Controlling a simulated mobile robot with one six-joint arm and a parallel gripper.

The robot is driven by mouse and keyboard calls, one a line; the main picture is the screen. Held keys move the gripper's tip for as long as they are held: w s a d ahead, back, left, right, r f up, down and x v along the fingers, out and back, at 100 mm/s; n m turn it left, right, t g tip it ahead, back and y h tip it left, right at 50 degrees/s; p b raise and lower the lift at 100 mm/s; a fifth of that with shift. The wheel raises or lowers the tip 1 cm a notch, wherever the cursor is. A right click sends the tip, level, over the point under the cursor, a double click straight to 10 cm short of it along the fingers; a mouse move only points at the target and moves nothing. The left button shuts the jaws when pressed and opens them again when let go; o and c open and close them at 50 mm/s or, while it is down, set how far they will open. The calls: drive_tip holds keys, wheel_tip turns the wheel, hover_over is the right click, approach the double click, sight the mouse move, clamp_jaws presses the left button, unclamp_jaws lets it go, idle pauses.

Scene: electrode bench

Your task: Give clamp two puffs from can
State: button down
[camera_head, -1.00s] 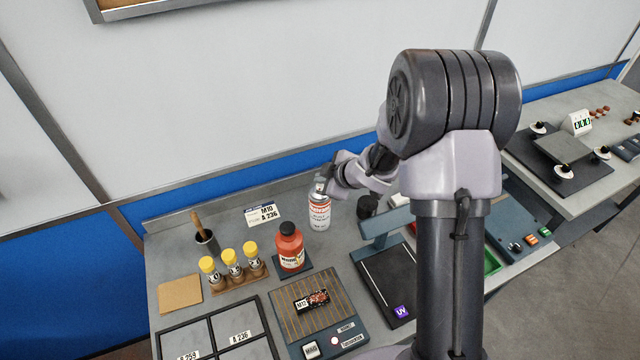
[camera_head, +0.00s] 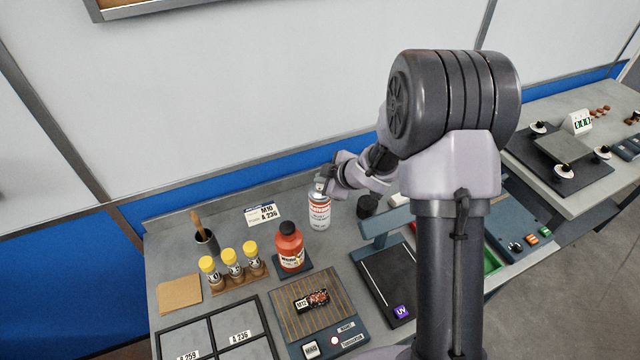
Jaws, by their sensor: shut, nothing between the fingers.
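A white and red spray can (camera_head: 319,213) stands upright on the bench beside the orange bottle. My gripper (camera_head: 322,184) is at the can's top, with its fingers shut and nothing held between them. The fingers are small here and partly cover the can's cap, so I cannot tell whether they touch it. No part is clearly recognisable as the clamp. My arm hides part of that area.
An orange bottle (camera_head: 289,250) stands left of the can, and a black round jar (camera_head: 367,206) right of it. Yellow-capped vials (camera_head: 232,260) and a brush cup (camera_head: 206,243) are further left. A labelled dark block (camera_head: 311,300) lies on a striped plate (camera_head: 290,322) in front.

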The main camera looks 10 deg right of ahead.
drive_tip(key=shift+f, duration=0.4)
drive_tip(key=shift+r, duration=0.1)
drive_tip(key=shift+r+p, duration=0.35)
wheel_tip(320, 180, up, 6)
drive_tip(key=p, duration=0.6)
